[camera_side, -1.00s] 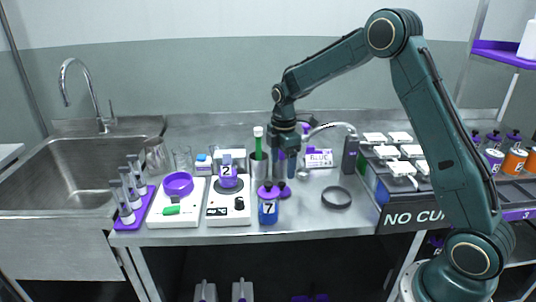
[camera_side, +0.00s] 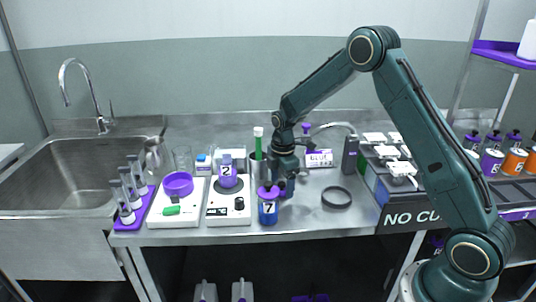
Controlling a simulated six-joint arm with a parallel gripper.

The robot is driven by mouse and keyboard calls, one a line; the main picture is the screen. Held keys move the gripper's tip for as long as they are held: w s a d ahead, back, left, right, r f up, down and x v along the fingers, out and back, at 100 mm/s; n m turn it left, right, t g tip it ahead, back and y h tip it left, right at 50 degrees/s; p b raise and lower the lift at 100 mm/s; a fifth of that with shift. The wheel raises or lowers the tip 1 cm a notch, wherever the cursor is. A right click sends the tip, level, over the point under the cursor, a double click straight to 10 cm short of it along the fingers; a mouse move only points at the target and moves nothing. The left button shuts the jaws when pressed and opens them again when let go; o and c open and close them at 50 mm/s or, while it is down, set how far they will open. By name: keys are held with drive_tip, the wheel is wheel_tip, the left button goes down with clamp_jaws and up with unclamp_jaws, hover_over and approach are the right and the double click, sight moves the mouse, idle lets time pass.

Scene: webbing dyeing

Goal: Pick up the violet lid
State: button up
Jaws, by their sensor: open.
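My gripper (camera_side: 285,186) is open and points down, low over the bench, just right of the blue bottle marked 7 (camera_side: 268,212). That bottle has a violet top with a knob (camera_side: 268,191). A small violet lid with a knob showed beside this bottle earlier; it is now hidden at my gripper's fingers. I cannot tell whether the fingers touch it or stand around it.
A steel beaker with a green-handled tool (camera_side: 258,145) stands close behind on the left. A white device holds bottle 2 (camera_side: 228,176).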

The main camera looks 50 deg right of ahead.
drive_tip(key=shift+f, duration=0.35)
drive_tip(key=c, duration=1)
